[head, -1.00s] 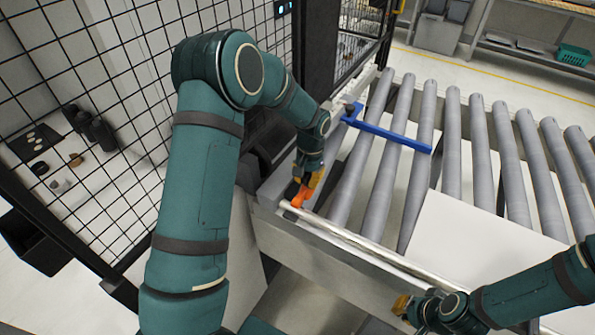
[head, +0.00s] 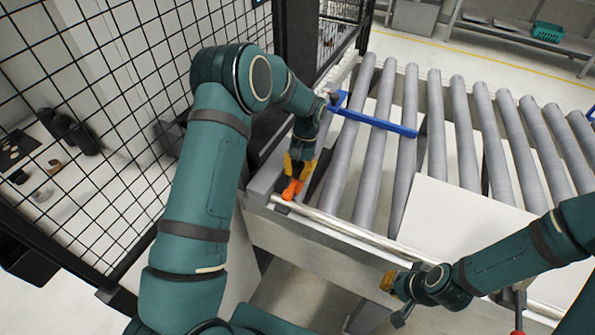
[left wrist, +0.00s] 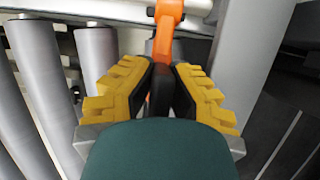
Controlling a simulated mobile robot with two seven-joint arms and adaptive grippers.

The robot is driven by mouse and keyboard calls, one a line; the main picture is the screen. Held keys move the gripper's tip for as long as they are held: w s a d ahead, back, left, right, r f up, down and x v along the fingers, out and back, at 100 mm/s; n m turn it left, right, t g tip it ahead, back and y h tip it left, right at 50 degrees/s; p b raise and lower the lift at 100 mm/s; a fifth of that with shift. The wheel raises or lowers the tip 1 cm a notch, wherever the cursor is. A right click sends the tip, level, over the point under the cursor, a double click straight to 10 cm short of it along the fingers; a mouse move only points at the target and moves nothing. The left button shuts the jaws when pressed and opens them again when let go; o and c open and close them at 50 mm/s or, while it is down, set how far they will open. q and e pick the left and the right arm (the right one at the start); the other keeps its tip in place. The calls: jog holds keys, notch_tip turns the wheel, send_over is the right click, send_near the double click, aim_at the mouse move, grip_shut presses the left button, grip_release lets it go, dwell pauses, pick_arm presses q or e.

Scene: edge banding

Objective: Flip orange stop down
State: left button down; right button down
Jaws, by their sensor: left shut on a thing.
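The orange stop (head: 292,189) sits at the near left corner of the roller conveyor, by its front rail. My left gripper (head: 299,166) reaches down to it from above. In the left wrist view the orange stop (left wrist: 166,32) runs from the top of the picture down between the yellow-padded fingers of my left gripper (left wrist: 160,85), which are shut on its dark lower part. My right gripper (head: 392,287) is at the lower right, in front of the conveyor and away from the stop; its finger gap is too small to read.
A blue bar (head: 375,121) lies across the rollers (head: 375,165) behind the stop. A white panel (head: 460,220) rests on the rollers to the right. A black mesh fence (head: 110,110) stands on the left.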

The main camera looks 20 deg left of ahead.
pick_arm(q)
jog(key=shift+s+f, duration=0.25)
jog(key=shift+f, duration=0.05)
jog(key=c, duration=0.9)
grip_release()
jog(key=shift+w, duration=0.1)
jog(key=shift+c, duration=0.2)
jog(key=shift+w+r, duration=0.1)
jog(key=shift+r, duration=0.1)
